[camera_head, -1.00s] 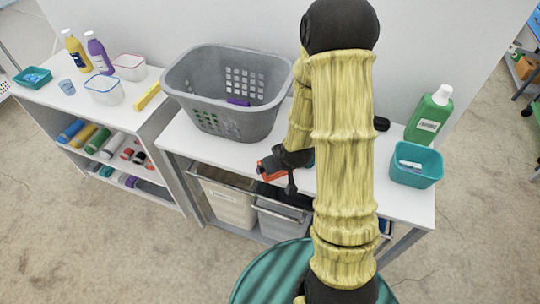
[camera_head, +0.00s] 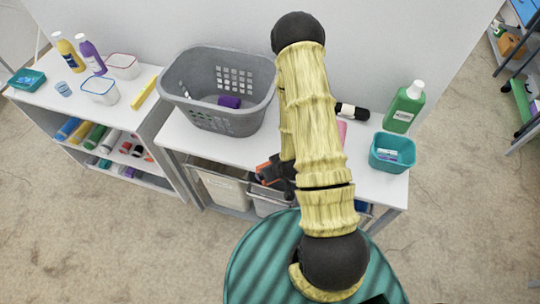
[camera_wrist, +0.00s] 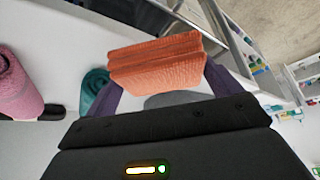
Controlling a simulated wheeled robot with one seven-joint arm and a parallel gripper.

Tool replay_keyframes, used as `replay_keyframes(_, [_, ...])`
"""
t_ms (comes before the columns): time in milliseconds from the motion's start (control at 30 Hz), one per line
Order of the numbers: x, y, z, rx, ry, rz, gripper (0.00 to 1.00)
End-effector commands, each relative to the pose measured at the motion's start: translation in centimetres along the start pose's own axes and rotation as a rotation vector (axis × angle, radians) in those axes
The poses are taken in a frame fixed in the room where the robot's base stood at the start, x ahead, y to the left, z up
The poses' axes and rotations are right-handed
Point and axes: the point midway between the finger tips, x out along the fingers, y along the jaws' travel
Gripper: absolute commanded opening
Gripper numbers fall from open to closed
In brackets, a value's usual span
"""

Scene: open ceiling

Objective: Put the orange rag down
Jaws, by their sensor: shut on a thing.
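The orange rag (camera_wrist: 155,62) is a folded, ribbed cloth between the two fingers of my gripper (camera_wrist: 160,85) in the wrist view. My gripper is shut on it. In the head view, the rag (camera_head: 267,172) shows as a small orange patch beside my dark gripper (camera_head: 280,175), near the front edge of the white table (camera_head: 225,150). My arm hides part of the gripper and table there. I cannot tell whether the rag touches any surface.
A green bottle (camera_head: 404,108) and a teal bin (camera_head: 392,152) stand at the right. A pink roll (camera_wrist: 18,92) lies nearby. Pale bins (camera_head: 222,188) sit below.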

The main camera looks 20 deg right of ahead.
Motion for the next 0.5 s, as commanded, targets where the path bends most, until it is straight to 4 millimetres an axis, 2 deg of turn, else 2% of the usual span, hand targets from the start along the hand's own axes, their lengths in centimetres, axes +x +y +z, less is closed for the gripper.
replay_keyframes(33, [-1.1, 0.0, 0.5, 0.004, -0.007, 0.0, 0.64])
replay_keyframes(67, [-1.3, 0.1, 0.8, 0.005, -0.007, 0.0, 0.64])
replay_keyframes(300, [-1.8, 0.0, 2.4, 0.001, -0.003, -0.001, 0.64])
replay_keyframes(500, [-1.8, -0.1, 2.9, -0.001, 0.0, -0.001, 0.64])
